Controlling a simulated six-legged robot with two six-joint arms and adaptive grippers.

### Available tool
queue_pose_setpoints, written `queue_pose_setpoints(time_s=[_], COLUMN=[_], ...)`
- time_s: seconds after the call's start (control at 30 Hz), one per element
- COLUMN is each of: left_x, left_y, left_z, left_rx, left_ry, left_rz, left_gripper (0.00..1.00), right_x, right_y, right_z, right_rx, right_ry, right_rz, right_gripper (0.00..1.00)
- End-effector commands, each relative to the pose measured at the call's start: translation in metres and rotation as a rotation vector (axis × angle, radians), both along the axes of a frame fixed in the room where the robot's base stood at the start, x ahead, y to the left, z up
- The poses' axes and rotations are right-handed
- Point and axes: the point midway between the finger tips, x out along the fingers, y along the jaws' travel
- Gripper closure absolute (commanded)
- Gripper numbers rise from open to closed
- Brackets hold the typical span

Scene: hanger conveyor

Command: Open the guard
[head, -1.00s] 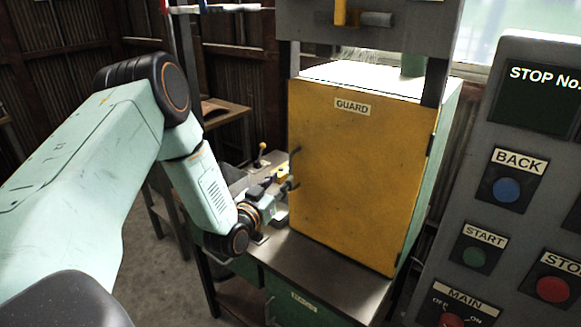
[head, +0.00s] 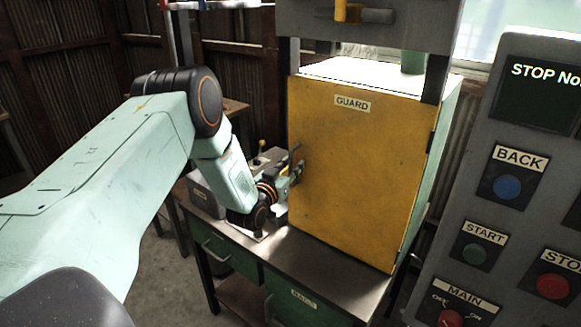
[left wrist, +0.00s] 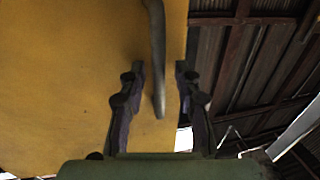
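The guard (head: 360,180) is a yellow door with a "GUARD" label on a pale green cabinet, and it looks closed. Its handle (head: 297,155) is a thin grey bar at the door's left edge. My left gripper (head: 298,172) is at that handle. In the left wrist view the guard (left wrist: 60,80) fills the left side, and the handle (left wrist: 158,60) hangs down between the two fingers of my left gripper (left wrist: 158,75). The fingers are apart, with a gap on each side of the handle. My right gripper is not in view.
A control panel (head: 475,130) with BACK, START, STOP and MAIN controls stands at the right. The cabinet sits on a metal-topped bench (head: 310,262) with green drawers. A machine head (head: 400,30) is above it. Concrete floor is free at the lower left.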

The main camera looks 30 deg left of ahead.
Motion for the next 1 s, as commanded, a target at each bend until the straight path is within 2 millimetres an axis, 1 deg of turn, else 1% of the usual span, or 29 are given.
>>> queue_pose_setpoints(time_s=[0.03,0.37,1.0], left_x=[-0.0002,-0.0003,-0.0009], left_y=[-0.0001,-0.0003,-0.0006], left_z=[-0.0002,0.0001,-0.0016], left_rx=[0.000,0.001,0.000], left_ry=[0.000,0.000,0.004], left_rz=[0.000,-0.001,-0.001], left_gripper=[0.72,1.00,1.00], right_x=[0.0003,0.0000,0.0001], right_y=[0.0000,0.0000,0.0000], right_z=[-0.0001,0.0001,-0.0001], right_rx=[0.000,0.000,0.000], right_ry=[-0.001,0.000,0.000], right_rz=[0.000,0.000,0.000], right_gripper=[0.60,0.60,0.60])
